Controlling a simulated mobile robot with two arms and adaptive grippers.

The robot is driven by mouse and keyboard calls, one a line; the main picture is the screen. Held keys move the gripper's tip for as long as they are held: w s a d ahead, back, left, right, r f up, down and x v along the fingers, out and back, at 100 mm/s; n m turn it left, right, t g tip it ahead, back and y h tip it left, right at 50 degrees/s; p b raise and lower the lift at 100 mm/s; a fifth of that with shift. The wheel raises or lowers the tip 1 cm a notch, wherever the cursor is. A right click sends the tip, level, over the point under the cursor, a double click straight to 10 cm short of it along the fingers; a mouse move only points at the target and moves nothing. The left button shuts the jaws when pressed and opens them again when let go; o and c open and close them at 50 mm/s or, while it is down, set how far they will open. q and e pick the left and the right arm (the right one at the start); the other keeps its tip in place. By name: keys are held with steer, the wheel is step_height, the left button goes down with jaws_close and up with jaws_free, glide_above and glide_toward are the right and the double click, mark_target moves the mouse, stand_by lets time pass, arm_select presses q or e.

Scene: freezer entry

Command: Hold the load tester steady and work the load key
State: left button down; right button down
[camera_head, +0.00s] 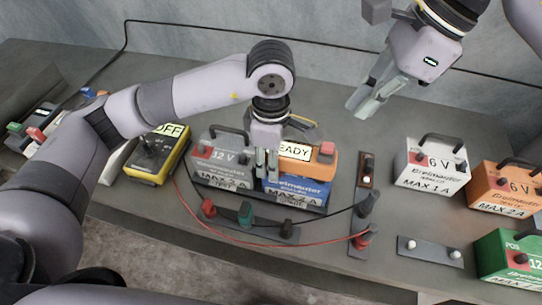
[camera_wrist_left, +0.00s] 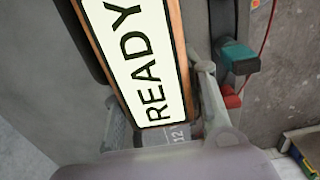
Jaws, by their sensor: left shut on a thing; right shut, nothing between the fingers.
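The load tester (camera_head: 325,164) is an orange unit whose white display reads READY in the head view. A red key (camera_head: 327,148) is on its right end. The tester is at the top of a blue battery (camera_head: 300,190); whether it rests on it I cannot tell. My left gripper (camera_head: 266,172) is shut on the tester's left end and partly hides it. In the left wrist view the READY display (camera_wrist_left: 140,60) lies between the fingers. My right gripper (camera_head: 362,105) is shut and empty, above the bench, to the upper right of the red key and apart from it.
A grey 12 V battery (camera_head: 221,162) stands left of the blue one. A yellow meter (camera_head: 158,153) reads OFF. White (camera_head: 436,165), orange (camera_head: 505,188) and green (camera_head: 510,257) batteries stand at right. Red and black leads run along the bench front to terminals (camera_head: 362,238).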

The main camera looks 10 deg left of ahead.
mark_target(331, 144)
steer(key=a+m+t+y, duration=0.1)
steer(key=m, duration=0.4)
steer(key=a+r+m+t+y, duration=0.1)
steer(key=m+t, duration=0.1)
steer(key=m, duration=0.3)
steer(key=a+r+m+t+y, duration=0.1)
steer(key=m+y, duration=0.1)
steer(key=m, duration=0.3)
steer(key=shift+w+a+r, duration=0.1)
steer(key=shift+a+r, duration=0.05)
steer(key=shift+a, duration=0.1)
steer(key=shift+f, duration=4.4)
steer(key=shift+f, duration=0.15)
steer(key=shift+f, duration=0.3)
